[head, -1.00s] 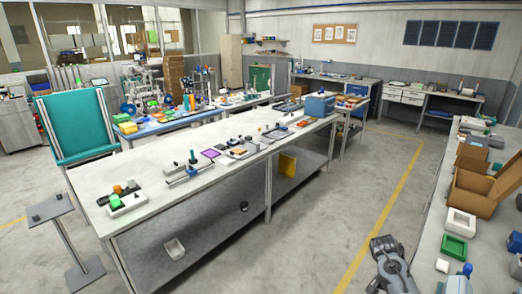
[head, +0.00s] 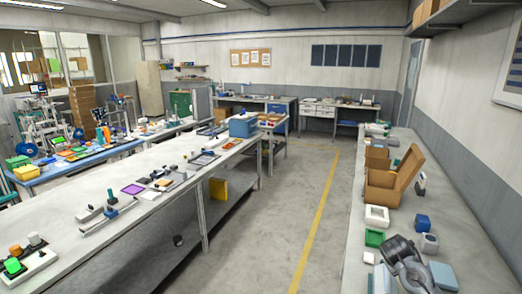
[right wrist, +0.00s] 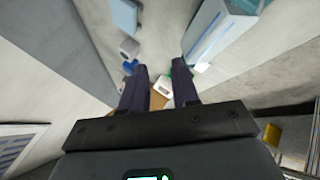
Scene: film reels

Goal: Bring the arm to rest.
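My right arm shows as grey links in the head view, at the lower right over the near part of the right bench (head: 345,262). In the right wrist view my right gripper (right wrist: 160,75) has its two dark fingers apart, with nothing held between them. A white box (right wrist: 162,87) and a blue item (right wrist: 130,66) show beyond the fingertips, apart from them. My left gripper is in neither view.
A long bench (head: 100,262) stands at the left. The floor aisle (head: 270,235) between them is clear.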

